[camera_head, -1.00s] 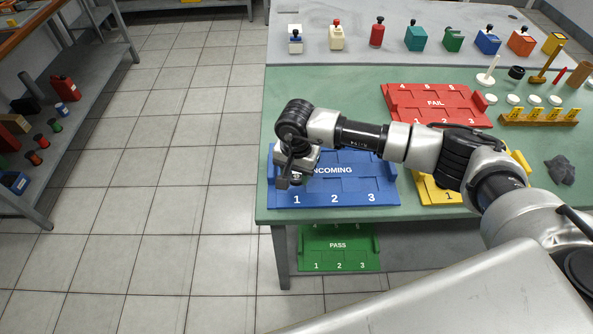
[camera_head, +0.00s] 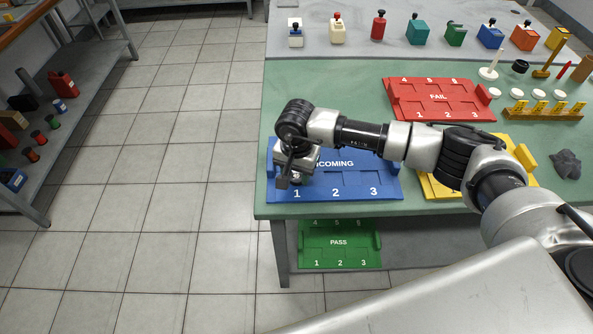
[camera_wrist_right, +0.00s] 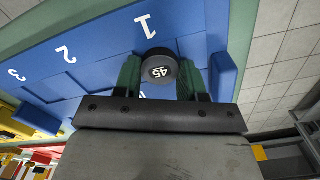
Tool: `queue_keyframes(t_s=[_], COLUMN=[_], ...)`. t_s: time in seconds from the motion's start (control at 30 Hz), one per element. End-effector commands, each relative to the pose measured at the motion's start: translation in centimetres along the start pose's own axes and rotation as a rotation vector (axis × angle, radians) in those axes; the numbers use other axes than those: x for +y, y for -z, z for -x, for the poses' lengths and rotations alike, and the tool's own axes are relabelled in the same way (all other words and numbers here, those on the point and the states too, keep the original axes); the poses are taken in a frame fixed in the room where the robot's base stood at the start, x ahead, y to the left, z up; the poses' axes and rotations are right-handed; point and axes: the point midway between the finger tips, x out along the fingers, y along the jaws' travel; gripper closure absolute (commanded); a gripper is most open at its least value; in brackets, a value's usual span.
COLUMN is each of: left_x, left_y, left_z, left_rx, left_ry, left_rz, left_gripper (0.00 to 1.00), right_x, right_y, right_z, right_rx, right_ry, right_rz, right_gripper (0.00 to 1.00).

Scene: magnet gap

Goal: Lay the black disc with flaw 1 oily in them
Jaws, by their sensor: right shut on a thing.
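My right gripper (camera_head: 291,182) hangs over slot 1 at the left end of the blue INCOMING tray (camera_head: 352,190). In the right wrist view its green-padded fingers (camera_wrist_right: 162,82) are shut on a black disc (camera_wrist_right: 158,62) marked "45". The disc is by the tray's number 1; whether it touches the tray I cannot tell. No flaw can be read on it. In the head view the gripper mostly hides it. My left gripper is not in view.
A red FAIL tray (camera_head: 438,98) lies farther back. A yellow tray (camera_head: 436,190) is partly behind my right arm. A green PASS tray (camera_head: 340,242) is on the lower shelf. Several coloured bottles line the back table. A dark lump (camera_head: 566,164) lies at the right.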

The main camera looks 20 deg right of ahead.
Motion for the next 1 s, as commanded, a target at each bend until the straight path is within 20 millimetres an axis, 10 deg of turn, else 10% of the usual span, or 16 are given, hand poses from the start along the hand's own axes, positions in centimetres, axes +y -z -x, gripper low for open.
queue_keyframes(t_s=[0.7,0.73,1.0], left_x=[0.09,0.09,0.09], left_y=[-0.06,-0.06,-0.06], left_z=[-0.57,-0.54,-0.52], left_rx=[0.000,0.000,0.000], left_ry=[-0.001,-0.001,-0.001], left_rz=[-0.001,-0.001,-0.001], left_gripper=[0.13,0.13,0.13], right_x=[-0.01,-0.01,0.00], right_y=[0.01,0.01,0.00], right_z=[-0.38,-0.35,-0.35], right_rx=[0.000,0.000,0.000], right_ry=[0.000,0.000,0.000], right_rz=[0.000,0.000,0.000], right_gripper=[0.80,0.56,0.30])
